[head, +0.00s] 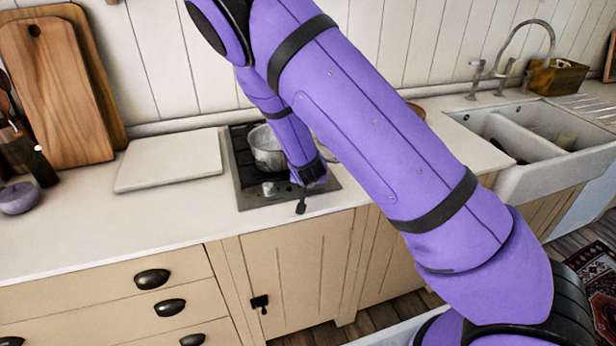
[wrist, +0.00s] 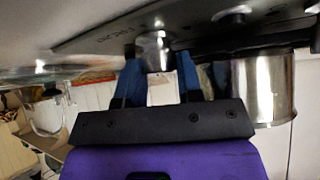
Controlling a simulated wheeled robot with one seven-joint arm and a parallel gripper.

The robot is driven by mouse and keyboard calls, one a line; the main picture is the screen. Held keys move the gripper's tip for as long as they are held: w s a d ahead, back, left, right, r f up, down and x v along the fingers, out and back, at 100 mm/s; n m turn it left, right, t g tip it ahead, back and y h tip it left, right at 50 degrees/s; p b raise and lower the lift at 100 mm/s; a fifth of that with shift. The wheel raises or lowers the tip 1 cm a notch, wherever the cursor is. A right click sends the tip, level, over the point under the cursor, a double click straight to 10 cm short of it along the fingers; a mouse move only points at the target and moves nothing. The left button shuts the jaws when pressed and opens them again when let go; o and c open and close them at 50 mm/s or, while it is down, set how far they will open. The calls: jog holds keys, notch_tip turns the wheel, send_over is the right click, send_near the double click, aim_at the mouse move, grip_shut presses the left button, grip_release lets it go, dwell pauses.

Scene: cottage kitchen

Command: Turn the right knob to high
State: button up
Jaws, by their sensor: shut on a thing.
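The hob (head: 246,199) is a dark plate set in the pale worktop, with a metal pot (head: 266,150) on it. One metallic knob (head: 268,188) shows at the hob's front, left of my gripper (head: 302,202). In the wrist view, which looks tilted over, the blue fingers of my gripper (wrist: 157,72) are shut on a silvery knob (wrist: 154,46) at the hob's edge. This is the right knob; my arm hides it in the head view. Its exact angle and any marks are not readable. The pot shows close by (wrist: 263,90) in the wrist view.
A pale board (head: 168,160) lies left of the hob, with wooden boards (head: 55,90) against the wall. A white sink (head: 545,140) and tap are at the right. Cupboard doors and drawers (head: 150,280) are below. My arm covers the hob's right side.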

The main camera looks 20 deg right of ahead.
jog(key=shift+n+y, duration=0.3)
jog(key=o, duration=0.9)
jog(key=v, duration=1)
jog(key=shift+s+a+r, duration=0.15)
jog(key=shift+s+r, duration=0.1)
